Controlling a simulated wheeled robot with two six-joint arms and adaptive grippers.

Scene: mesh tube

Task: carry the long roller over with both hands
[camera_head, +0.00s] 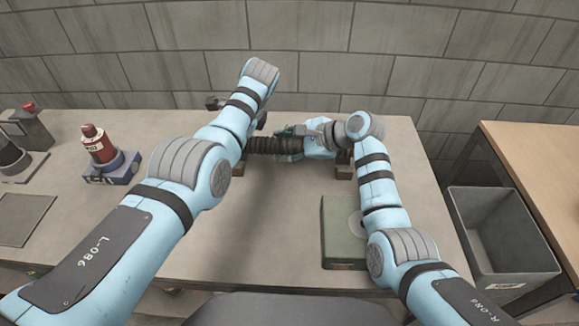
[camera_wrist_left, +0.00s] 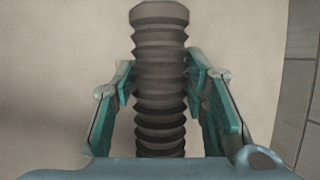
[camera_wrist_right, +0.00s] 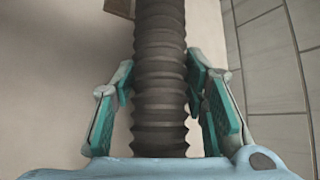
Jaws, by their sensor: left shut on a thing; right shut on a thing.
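The long roller (camera_head: 266,146) is a dark, ribbed tube lying crosswise near the back of the table. It also shows upright in the left wrist view (camera_wrist_left: 160,60) and the right wrist view (camera_wrist_right: 160,50). My left gripper (camera_wrist_left: 159,86) is shut around it, its teal pads on both sides; in the head view my left arm mostly hides this grip. My right gripper (camera_head: 292,143) is shut around the roller farther right, and its pads also flank the tube in the right wrist view (camera_wrist_right: 161,86). The roller's far ends are hidden in the head view.
Brown support blocks (camera_head: 344,168) stand below the roller; I cannot tell whether it touches them. A green box (camera_head: 338,235) sits by my right arm. A grey bin (camera_head: 502,230) and wooden table (camera_head: 540,150) lie right. The front middle is clear.

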